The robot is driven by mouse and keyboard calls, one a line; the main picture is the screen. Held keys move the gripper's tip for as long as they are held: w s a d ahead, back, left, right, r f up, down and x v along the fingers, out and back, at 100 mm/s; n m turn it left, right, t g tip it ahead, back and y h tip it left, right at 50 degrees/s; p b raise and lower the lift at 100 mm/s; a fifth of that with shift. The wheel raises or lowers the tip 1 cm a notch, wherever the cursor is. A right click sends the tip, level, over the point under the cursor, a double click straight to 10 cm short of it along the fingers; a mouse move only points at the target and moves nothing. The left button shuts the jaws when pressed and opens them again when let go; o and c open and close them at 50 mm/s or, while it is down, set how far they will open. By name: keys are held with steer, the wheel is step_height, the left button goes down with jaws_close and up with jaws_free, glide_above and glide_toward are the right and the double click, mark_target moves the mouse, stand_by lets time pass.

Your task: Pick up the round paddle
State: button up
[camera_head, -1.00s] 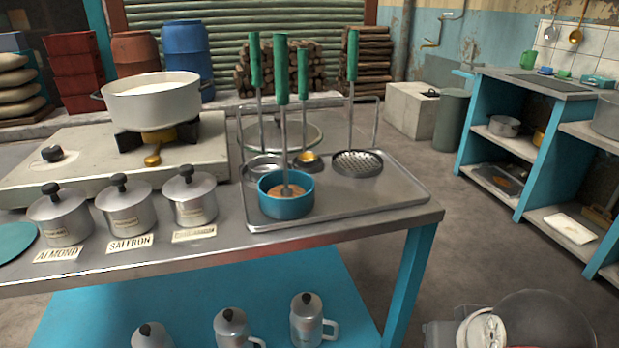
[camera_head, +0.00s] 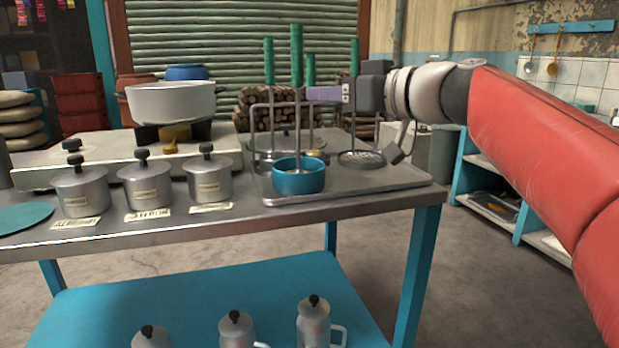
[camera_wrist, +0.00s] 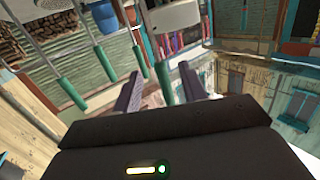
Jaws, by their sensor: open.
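Several upright tools with green handles stand at the tray. The right one (camera_head: 355,62) has a round perforated head (camera_head: 361,159) flat on the tray. Another (camera_head: 296,50) stands in a small blue pot (camera_head: 298,179). A left one (camera_head: 268,62) and one behind (camera_head: 310,68) have heads mostly hidden. I cannot tell for sure which is the round paddle. My gripper (camera_head: 312,94) reaches in from the right at handle height, with purple fingers. In the wrist view my gripper (camera_wrist: 160,72) is open, and a green handle (camera_wrist: 163,84) shows between its fingers; contact is unclear.
The metal tray (camera_head: 400,181) and a wire rack (camera_head: 255,125) stand on the table (camera_head: 240,212). Several lidded pots (camera_head: 147,187) stand left of the tray. A white pot (camera_head: 172,103) sits on the stove behind. Other handles stand close to my fingers.

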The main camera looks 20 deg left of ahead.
mark_target(302, 77)
steer(key=shift+w+a+r+n+y, duration=0.15)
steer(key=shift+w+a+r+y, duration=0.15)
steer(key=shift+r, duration=0.2)
steer(key=shift+w+a+r+n+y, duration=0.2)
steer(key=shift+r+y, duration=0.1)
steer(key=shift+r, duration=0.15)
steer(key=p+x, duration=0.3)
steer(key=x, duration=0.3)
steer(key=shift+w+a+r, duration=0.1)
steer(key=shift+w+r, duration=0.1)
steer(key=shift+w+a+f, duration=0.1)
steer(key=shift+w+a, duration=0.05)
steer(key=shift+a, duration=0.15)
steer(key=shift+c, duration=0.4)
jaws_close()
